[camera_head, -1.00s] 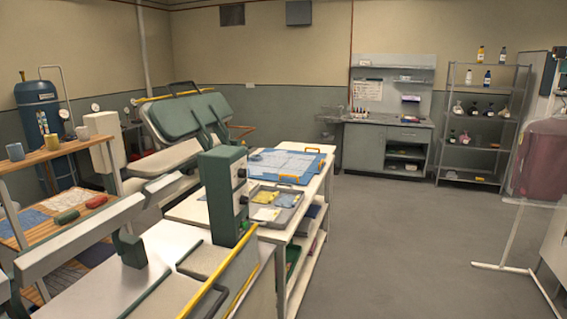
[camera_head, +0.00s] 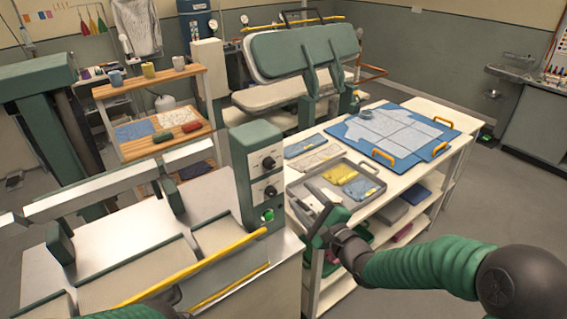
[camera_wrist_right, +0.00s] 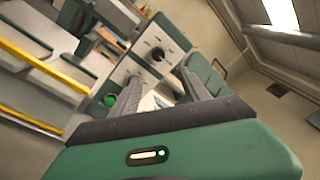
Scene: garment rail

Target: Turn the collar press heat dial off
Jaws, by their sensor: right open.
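The collar press (camera_head: 120,262) stands at the front left in the head view. Its green control box (camera_head: 241,165) carries two dark dials, an upper dial (camera_head: 268,163) and a lower dial (camera_head: 270,191), above a green button (camera_head: 267,214). I cannot read which dial is for heat. My right gripper (camera_head: 320,212) is open and empty, to the right of the box and apart from it. In the right wrist view the box lies beyond the parted fingers (camera_wrist_right: 160,78), with a dial (camera_wrist_right: 157,54) and the green button (camera_wrist_right: 111,100) visible. My left gripper does not show clearly.
A yellow bar (camera_head: 195,268) runs along the press's front edge. Behind my right gripper, a white table (camera_head: 425,178) holds a grey tray (camera_head: 373,190) of folded cloths and a blue board (camera_head: 450,132). A larger green press (camera_head: 305,50) stands behind.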

